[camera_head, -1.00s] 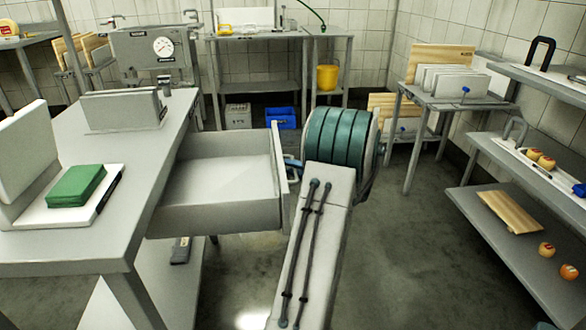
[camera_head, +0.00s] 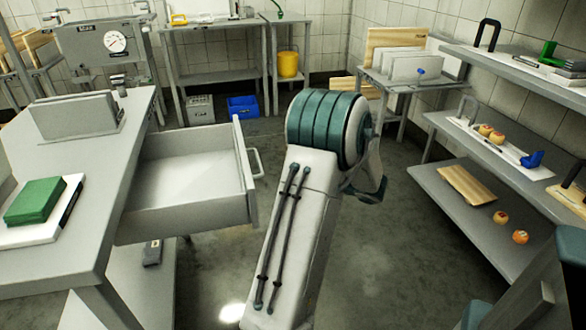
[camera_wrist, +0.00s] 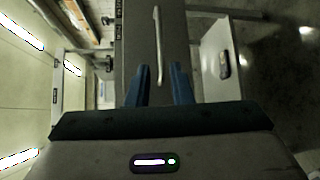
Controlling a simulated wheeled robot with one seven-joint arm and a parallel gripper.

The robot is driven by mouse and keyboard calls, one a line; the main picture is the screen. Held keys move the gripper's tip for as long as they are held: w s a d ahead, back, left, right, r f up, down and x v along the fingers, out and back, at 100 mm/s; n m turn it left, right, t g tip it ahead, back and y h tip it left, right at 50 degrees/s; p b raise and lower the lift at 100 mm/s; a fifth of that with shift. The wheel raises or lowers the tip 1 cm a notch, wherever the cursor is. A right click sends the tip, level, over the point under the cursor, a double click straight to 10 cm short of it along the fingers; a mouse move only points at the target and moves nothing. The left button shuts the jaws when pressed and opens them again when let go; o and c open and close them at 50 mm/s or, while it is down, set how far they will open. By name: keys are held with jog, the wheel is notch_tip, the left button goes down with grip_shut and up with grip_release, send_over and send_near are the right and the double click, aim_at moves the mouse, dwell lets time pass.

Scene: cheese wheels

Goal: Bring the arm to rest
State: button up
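My arm (camera_head: 305,210) rises through the middle of the head view, right of the pulled-out drawer (camera_head: 190,180) and clear of its front. My gripper's fingers cannot be made out in the head view. In the wrist view, my gripper (camera_wrist: 160,80) shows two blue fingers standing apart with nothing between them. The drawer's front (camera_wrist: 133,35) and its pale bar handle (camera_wrist: 158,45) lie beyond the fingertips, apart from them. The handle also shows in the head view.
The table (camera_head: 75,250) at left carries a green block (camera_head: 34,200) and a grey rack (camera_head: 75,115). Shelves (camera_head: 500,230) with small cheeses (camera_head: 501,218) stand at right. Open floor (camera_head: 400,285) lies between them. A yellow bucket (camera_head: 288,64) is at the back.

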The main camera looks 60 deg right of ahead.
dwell(0.4)
jog(key=w+a+r+m+g+h+p, duration=0.2)
jog(key=w+r+m+h+p, duration=0.2)
jog(key=w+r+p, duration=0.55)
jog(key=w+a+r+m+g+h+p, duration=0.1)
jog(key=w+a+r+m+p, duration=0.2)
jog(key=w+a+r, duration=0.3)
jog(key=w+a+r+m+g+h+p, duration=0.15)
jog(key=w+a+r+m, duration=0.25)
jog(key=r, duration=0.4)
jog(key=s+a+r+m+g+y+p, duration=0.1)
jog(key=s+a+r+m+g+p, duration=0.2)
jog(key=a, duration=0.5)
jog(key=s+a+r+m+g+y+p, duration=0.1)
jog(key=s+a+r+m+p, duration=0.15)
jog(key=a+p, duration=0.4)
jog(key=s+a+r+m+g+y+p, duration=0.2)
jog(key=a+r, duration=0.1)
jog(key=a, duration=0.7)
jog(key=s+a+r+m+g+y+p, duration=0.1)
jog(key=s+a+g+y+p, duration=0.1)
jog(key=s+a, duration=0.8)
jog(key=shift+a+g+p, duration=0.55)
jog(key=shift+a+p, duration=0.15)
jog(key=shift+p, duration=0.25)
jog(key=shift+a+y, duration=0.15)
jog(key=shift+y, duration=0.1)
